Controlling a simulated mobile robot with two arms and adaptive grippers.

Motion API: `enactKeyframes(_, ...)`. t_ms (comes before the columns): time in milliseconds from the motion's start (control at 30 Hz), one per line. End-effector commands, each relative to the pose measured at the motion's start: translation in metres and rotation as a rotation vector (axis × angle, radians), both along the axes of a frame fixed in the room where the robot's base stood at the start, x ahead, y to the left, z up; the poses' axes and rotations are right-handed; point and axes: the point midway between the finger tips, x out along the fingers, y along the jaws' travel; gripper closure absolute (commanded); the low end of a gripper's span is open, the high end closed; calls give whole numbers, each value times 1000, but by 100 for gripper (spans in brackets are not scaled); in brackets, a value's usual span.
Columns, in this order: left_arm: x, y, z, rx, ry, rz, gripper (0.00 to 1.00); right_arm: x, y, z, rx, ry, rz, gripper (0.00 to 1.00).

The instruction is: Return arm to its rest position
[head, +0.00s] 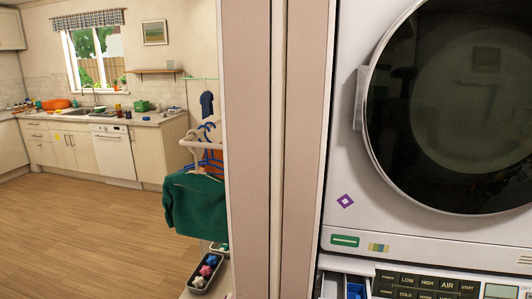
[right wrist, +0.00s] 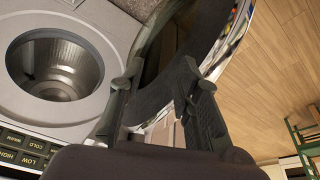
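My right gripper (right wrist: 160,68) shows in the right wrist view with its two fingers spread apart and nothing held between them. The fingers overlap an open round door (right wrist: 170,92) with a dark rim and shiny edge; I cannot tell whether they touch it. Left of the fingers is the washer's open drum (right wrist: 58,68), which looks empty. Neither of my arms or grippers shows in the head view. There, the upper machine's round dark-glass door (head: 455,100) appears closed.
A control panel (head: 425,283) and a drawer (head: 345,287), apparently partly open, sit below the upper door. A tall door frame (head: 245,150) stands to the left. Beyond it are a rack with a green garment (head: 195,205), a small tray (head: 205,275) and open wooden floor (head: 90,235).

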Motion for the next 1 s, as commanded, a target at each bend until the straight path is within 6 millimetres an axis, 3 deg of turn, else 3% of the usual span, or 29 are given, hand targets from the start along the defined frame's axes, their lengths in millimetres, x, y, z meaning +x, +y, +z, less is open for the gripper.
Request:
enactKeyframes(33,0,1,-1,1,0,0,100,4,-1,-18,-9,9,-1,69)
enactKeyframes(367,0,4,-5,5,0,1,100,16,1,-107,-13,42,4,69)
enactKeyframes(567,0,4,-8,5,0,2,100,9,1,-192,-16,76,10,69)
enactKeyframes(767,0,4,-12,5,0,2,100,-20,-3,-285,-21,115,18,69)
enactKeyframes(1000,0,4,-17,5,0,2,100,-92,-14,-387,-28,169,30,69)
